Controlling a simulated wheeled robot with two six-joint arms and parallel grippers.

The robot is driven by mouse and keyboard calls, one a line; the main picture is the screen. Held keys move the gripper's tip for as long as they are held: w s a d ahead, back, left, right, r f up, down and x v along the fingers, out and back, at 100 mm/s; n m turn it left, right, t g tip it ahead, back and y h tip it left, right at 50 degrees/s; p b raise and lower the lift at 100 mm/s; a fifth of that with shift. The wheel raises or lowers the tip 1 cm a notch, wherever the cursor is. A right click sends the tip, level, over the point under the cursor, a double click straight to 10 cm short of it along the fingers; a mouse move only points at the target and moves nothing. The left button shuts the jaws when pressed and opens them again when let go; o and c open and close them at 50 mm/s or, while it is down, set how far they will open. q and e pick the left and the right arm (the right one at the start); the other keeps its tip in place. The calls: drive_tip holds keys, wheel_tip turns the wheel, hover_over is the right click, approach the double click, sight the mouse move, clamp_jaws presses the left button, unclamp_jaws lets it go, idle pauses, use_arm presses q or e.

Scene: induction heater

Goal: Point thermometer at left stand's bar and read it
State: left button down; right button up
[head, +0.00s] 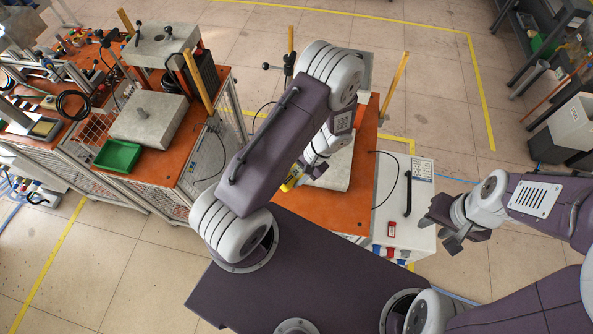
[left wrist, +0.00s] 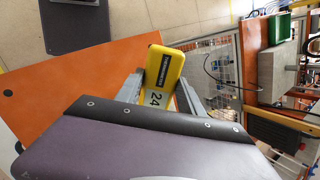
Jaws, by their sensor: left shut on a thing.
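The thermometer is a yellow handheld body with a dark label and the digits "24" (left wrist: 164,68). My left gripper (left wrist: 161,90) is shut on it in the left wrist view, with a grey finger on each side. In the head view my left gripper (head: 293,180) is low over the right-hand orange table, mostly behind my own arm, and only a bit of yellow shows. The left-hand stand (head: 160,45) has a grey block top with a black handle; I cannot make out its bar. My right gripper (head: 447,228) is open and empty, right of the white cabinet.
The left orange bench (head: 180,165) carries a grey box (head: 148,118), a green tray (head: 117,156) and yellow posts. The right orange table (head: 335,212) adjoins a white cabinet (head: 420,215) with a black cable. Open tiled floor lies between and behind them.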

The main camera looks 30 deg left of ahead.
sight(292, 177)
use_arm(q)
wheel_tip(292, 177, up, 9)
drive_tip(key=p, duration=0.6)
drive_tip(key=shift+s+p, duration=0.1)
drive_tip(key=shift+p, duration=0.2)
drive_tip(key=shift+w, duration=0.2)
drive_tip(key=shift+s, duration=0.1)
